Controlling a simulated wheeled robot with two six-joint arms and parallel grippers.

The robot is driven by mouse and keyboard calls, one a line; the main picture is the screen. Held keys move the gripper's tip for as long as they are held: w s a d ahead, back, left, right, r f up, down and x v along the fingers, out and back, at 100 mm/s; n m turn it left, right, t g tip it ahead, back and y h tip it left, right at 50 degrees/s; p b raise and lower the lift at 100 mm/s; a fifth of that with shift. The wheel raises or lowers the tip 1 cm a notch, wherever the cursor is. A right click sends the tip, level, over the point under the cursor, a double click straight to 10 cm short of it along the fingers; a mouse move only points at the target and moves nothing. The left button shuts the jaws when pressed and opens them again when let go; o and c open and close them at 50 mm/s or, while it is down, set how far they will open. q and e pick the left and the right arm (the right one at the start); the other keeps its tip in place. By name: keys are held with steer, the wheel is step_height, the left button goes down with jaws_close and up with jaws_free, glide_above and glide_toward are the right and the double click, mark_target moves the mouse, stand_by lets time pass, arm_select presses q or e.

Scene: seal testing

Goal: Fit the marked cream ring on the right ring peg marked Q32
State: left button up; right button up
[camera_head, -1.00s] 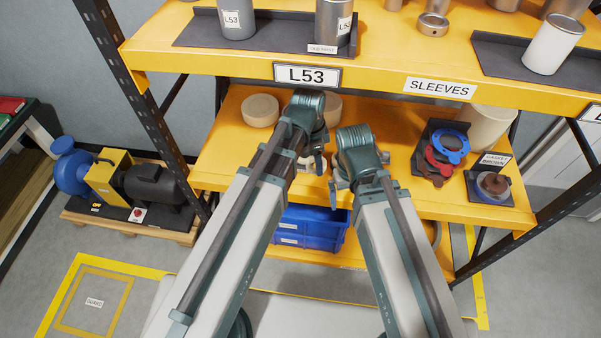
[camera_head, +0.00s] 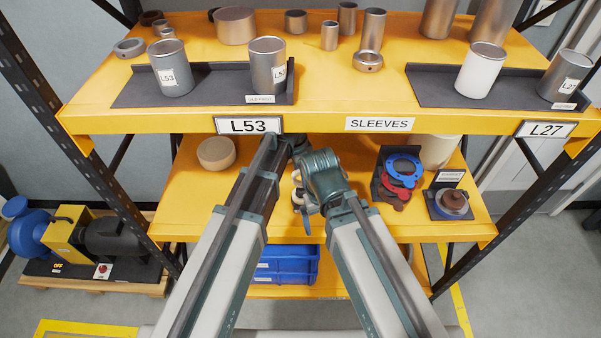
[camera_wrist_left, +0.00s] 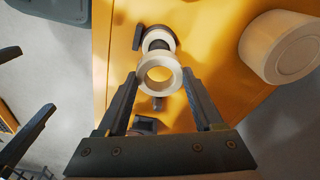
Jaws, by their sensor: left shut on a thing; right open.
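In the left wrist view my left gripper (camera_wrist_left: 159,76) is shut on a cream ring (camera_wrist_left: 145,76), its open hole facing the camera. Just beyond it a second pale ring (camera_wrist_left: 158,36) sits by a dark fitting, with a short dark peg-like piece (camera_wrist_left: 158,103) below the held ring. I cannot tell whether the held ring touches either. No Q32 mark is legible. In the head view my left gripper (camera_head: 299,150) reaches over the lower shelf, its jaws hidden. My right gripper (camera_head: 306,198) is open, lower, beside pale parts; its fingers show at left in the wrist view.
On the lower shelf (camera_head: 205,200) stand a round cream block (camera_head: 216,153), red and blue gaskets (camera_head: 403,165) and a small dark stand (camera_head: 450,204). Blue bins (camera_head: 285,265) sit below.

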arm_select(q)
steer(key=shift+f, duration=0.1)
steer(key=shift+f+b, duration=1.25)
steer(key=shift+f, duration=0.25)
steer(key=shift+f+b, duration=0.35)
steer(key=o, duration=1.4)
steer(key=shift+r, duration=0.1)
step_height(320, 180, up, 7)
steer(key=p, duration=0.7)
steer(key=shift+w, duration=0.1)
